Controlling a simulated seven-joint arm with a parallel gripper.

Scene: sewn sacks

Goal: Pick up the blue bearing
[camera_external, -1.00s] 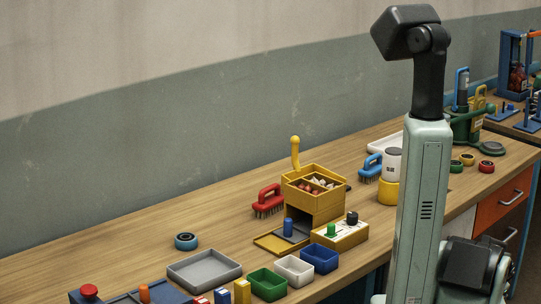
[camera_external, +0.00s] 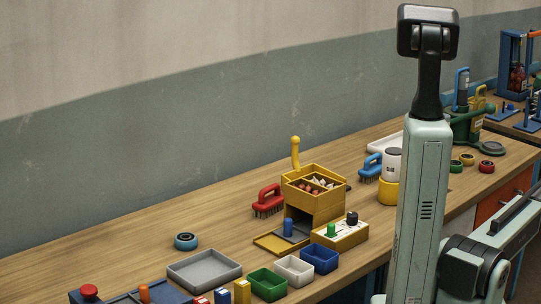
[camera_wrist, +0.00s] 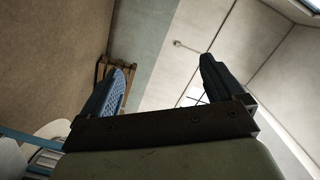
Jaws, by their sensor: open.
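The blue bearing (camera_external: 186,241) is a small ring with a dark centre. It lies flat on the wooden bench at the left in the external view, behind the grey tray. My gripper is out of sight in the external view, where only my column, head and part of my arm show at the right. In the wrist view my gripper (camera_wrist: 163,88) has its two fingers wide apart with nothing between them. The wrist view faces the wall and ceiling, and the bearing is not in it.
A grey tray (camera_external: 204,270) stands just in front of the bearing. Green (camera_external: 268,284), white (camera_external: 294,269) and blue (camera_external: 320,259) bins stand to its right. A yellow box (camera_external: 314,199) and red brush (camera_external: 268,201) are mid-bench. The bench left of and behind the bearing is clear.

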